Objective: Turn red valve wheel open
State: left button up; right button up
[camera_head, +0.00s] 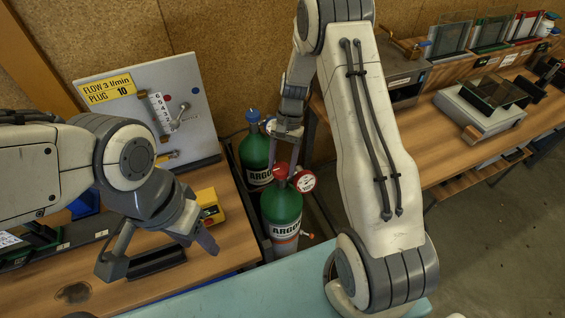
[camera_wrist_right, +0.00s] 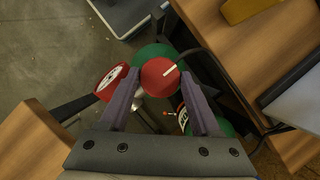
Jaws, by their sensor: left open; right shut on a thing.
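The red valve wheel (camera_head: 281,170) sits on top of the front green ARGON cylinder (camera_head: 282,206). In the right wrist view the wheel (camera_wrist_right: 160,76) is a red disc with a white mark pointing up and right. My right gripper (camera_head: 288,152) reaches down from above and is shut on the wheel, with one finger on either side of it. A round red-rimmed gauge (camera_head: 306,181) sits just right of the wheel. My left gripper (camera_head: 158,252) is open and empty over the left bench, away from the cylinders.
A second ARGON cylinder (camera_head: 256,160) with a blue top stands behind. A panel (camera_head: 190,95) with a yellow "FLOW 3 l/min PLUG 10" sign (camera_head: 108,88) stands on the left bench. The right bench (camera_head: 450,130) holds a grey device and glass frames. The cylinders stand between the benches.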

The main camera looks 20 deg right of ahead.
jog(key=o, duration=1.4)
jog(key=shift+w+d+r, duration=0.15)
jog(key=shift+w+r, duration=0.05)
jog(key=shift+r, duration=0.25)
jog(key=b+v, duration=0.3)
jog(key=v, duration=0.6)
jog(key=shift+d+r, duration=0.1)
jog(key=shift+r, duration=0.15)
